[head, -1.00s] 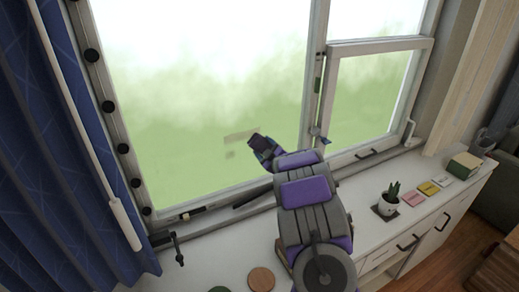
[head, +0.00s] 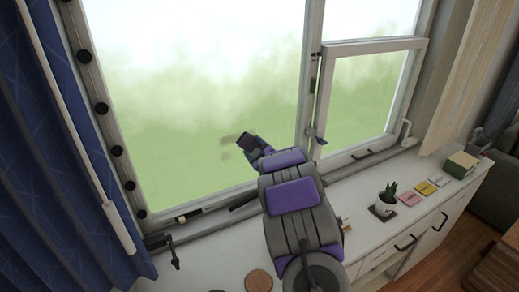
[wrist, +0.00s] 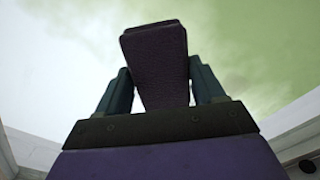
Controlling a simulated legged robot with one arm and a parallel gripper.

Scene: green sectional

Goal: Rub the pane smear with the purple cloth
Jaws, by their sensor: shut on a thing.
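My gripper (head: 254,150) is at the large left window pane (head: 190,100), low and right of its middle. It is shut on the purple cloth (head: 246,139), a dark folded pad that also shows between the two fingers in the wrist view (wrist: 157,65). The smear (head: 227,147) is a faint brownish mark on the glass just left of the cloth. Part of it may be hidden behind the cloth and gripper. I cannot tell whether the cloth touches the glass.
A white sill cabinet (head: 340,190) runs below the window, with a potted plant (head: 387,200), coloured cards (head: 425,188), a book stack (head: 461,163) and a round coaster (head: 258,280). A blue curtain (head: 50,180) hangs at left. A smaller sash (head: 370,95) is at right.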

